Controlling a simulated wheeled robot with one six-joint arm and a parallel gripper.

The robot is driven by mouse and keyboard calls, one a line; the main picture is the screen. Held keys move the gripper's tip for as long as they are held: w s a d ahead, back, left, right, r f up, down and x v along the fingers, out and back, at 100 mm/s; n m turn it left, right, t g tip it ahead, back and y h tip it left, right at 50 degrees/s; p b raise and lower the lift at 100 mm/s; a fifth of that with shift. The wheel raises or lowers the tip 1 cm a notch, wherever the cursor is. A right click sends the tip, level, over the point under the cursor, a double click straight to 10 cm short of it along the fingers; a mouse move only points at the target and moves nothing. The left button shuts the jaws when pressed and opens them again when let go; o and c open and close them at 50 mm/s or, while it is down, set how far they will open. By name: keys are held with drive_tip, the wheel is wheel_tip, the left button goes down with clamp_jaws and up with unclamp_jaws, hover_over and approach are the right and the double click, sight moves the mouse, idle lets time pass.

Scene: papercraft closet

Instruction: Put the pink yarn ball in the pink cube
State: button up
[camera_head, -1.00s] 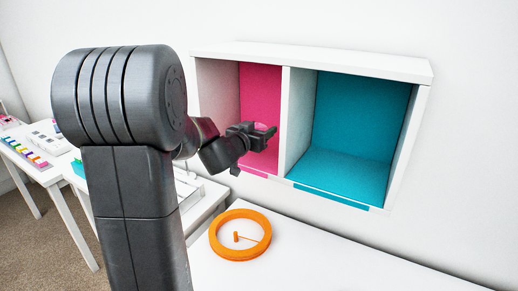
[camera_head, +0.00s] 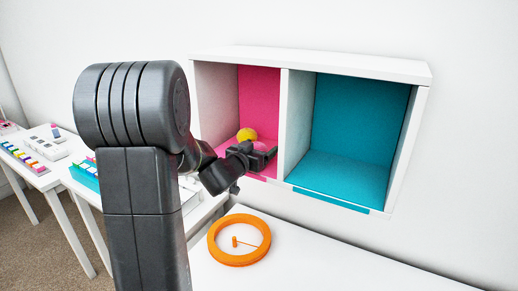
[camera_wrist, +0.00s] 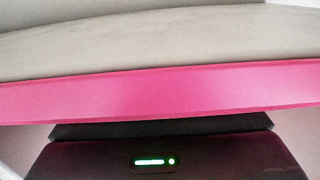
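The pink cube (camera_head: 259,92) is the left compartment of a white wall shelf, with a pink back and a pink front strip. My gripper (camera_head: 266,154) is at its lower opening in the head view. The pink yarn ball (camera_head: 259,146) shows as a small pink patch at the gripper's fingers, low in the compartment. It appears held between them, but the fingers partly hide it. Whether it touches the floor cannot be told. The wrist view shows a pink strip (camera_wrist: 160,92) close up, with neither fingertips nor ball clearly visible.
A yellow ball (camera_head: 246,134) sits in the pink cube, just behind my gripper. The teal compartment (camera_head: 355,120) to the right is empty. An orange ring (camera_head: 239,240) lies on the white table below. Tables with small colourful items stand at the left.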

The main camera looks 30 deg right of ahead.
drive_tip(key=shift+r, duration=0.2)
drive_tip(key=v, duration=1.2)
drive_tip(key=shift+b, duration=0.4)
idle(0.8)
